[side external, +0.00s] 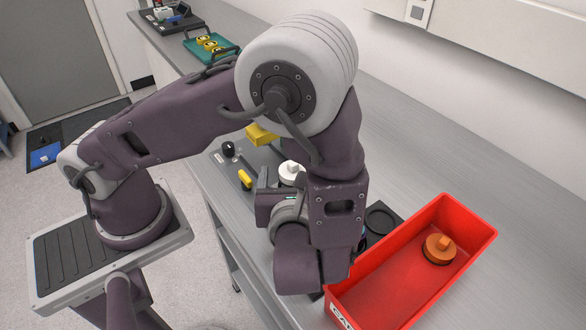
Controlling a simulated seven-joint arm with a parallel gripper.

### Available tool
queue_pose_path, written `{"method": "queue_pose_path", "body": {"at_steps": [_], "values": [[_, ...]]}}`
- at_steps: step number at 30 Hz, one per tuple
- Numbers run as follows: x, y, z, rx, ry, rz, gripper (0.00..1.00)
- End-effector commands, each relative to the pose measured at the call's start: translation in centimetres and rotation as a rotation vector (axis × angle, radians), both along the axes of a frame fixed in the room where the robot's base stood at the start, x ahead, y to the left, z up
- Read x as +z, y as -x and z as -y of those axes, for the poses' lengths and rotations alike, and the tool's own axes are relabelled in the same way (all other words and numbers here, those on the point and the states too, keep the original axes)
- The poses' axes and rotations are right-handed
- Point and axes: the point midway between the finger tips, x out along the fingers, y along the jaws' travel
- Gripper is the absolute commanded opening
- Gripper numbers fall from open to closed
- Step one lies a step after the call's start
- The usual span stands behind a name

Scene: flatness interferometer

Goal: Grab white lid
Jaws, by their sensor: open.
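The white lid (291,170), round with a raised knob, shows in the side external view just beyond my gripper, near the middle of the bench. My arm hides part of its right side and lower edge. My gripper (272,181) is open, with a dark finger showing just left of the lid. The other finger is mostly hidden by my arm. I cannot tell whether the fingers touch the lid or stand apart from it.
A red bin (460,268) holding an orange lid (439,249) stands at the right. A black round piece (381,220) lies beside it. A yellow block (262,136), black knob (228,149) and yellow handle (244,179) are nearby. A teal tray (197,43) sits farther back.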

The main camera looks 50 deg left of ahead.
Motion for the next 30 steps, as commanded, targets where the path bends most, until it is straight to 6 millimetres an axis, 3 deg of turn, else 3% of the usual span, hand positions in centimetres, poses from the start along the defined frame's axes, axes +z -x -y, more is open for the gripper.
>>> {"method": "queue_pose_path", "body": {"at_steps": [8,15,25,30], "values": [[-1.4,-3.0,-3.4,0.003,0.0,-0.002,0.75],[-1.5,-3.2,-3.6,0.0,0.002,-0.002,0.75],[-1.5,-3.2,-3.6,0.0,0.002,-0.001,0.13],[-1.5,-3.2,-3.6,0.0,0.002,-0.001,0.12]]}}
